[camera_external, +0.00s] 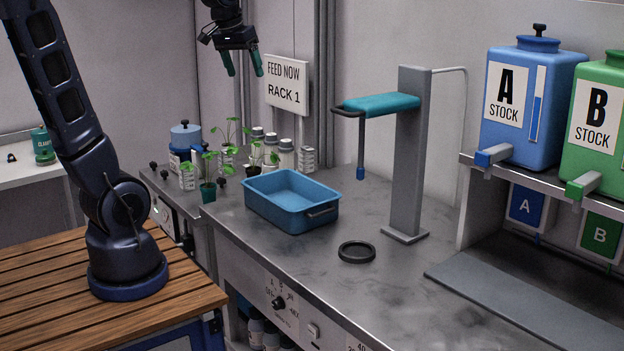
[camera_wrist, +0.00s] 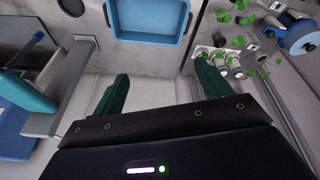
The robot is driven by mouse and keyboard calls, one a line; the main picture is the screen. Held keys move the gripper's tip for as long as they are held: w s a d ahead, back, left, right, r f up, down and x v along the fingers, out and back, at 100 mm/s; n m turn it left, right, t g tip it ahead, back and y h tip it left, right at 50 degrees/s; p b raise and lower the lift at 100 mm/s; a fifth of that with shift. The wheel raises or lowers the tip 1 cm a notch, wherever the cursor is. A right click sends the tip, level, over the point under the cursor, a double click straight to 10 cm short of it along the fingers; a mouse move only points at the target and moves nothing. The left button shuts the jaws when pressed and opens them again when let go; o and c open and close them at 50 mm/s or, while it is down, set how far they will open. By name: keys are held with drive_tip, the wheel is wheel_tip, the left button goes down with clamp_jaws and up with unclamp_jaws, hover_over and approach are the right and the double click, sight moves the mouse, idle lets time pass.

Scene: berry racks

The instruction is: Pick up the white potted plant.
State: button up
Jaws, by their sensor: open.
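Several small leafy plants stand at the back left of the bench in the external view. One (camera_external: 229,134) appears to rise from a pale pot (camera_external: 226,156), partly hidden among its neighbours. Leaves (camera_wrist: 240,42) show at upper right there; pot colours are unclear.
A blue tray (camera_external: 256,208) sits right of the plants; its rim shows in the wrist view (camera_wrist: 148,40). White-capped bottles (camera_external: 286,152) and a rack sign (camera_external: 286,86) stand behind. A grey post (camera_external: 407,150) with a teal arm and a black ring (camera_external: 357,260) are farther right.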

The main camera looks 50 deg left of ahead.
drive_tip(key=w+a+f+n+g, duration=0.1)
drive_tip(key=w+a+f+n, duration=0.25)
drive_tip(key=w+a, duration=0.95)
drive_tip(key=w+a+f+n+g, duration=0.1)
drive_tip(key=w+a+f+n, duration=0.25)
drive_tip(key=w+a, duration=1)
drive_tip(key=n+g, duration=0.2)
drive_tip(key=n, duration=0.5)
hover_over(228, 144)
drive_tip(key=d, duration=0.1)
wheel_tip(228, 144, down, 27)
drive_tip(key=shift+w, duration=0.1)
drive_tip(key=shift+a+f, duration=0.25)
drive_tip(key=shift+f, duration=0.3)
drive_tip(key=f, duration=1)
drive_tip(key=shift+s+f, duration=0.25)
drive_tip(key=shift+s, duration=0.05)
drive_tip(key=c, duration=1.1)
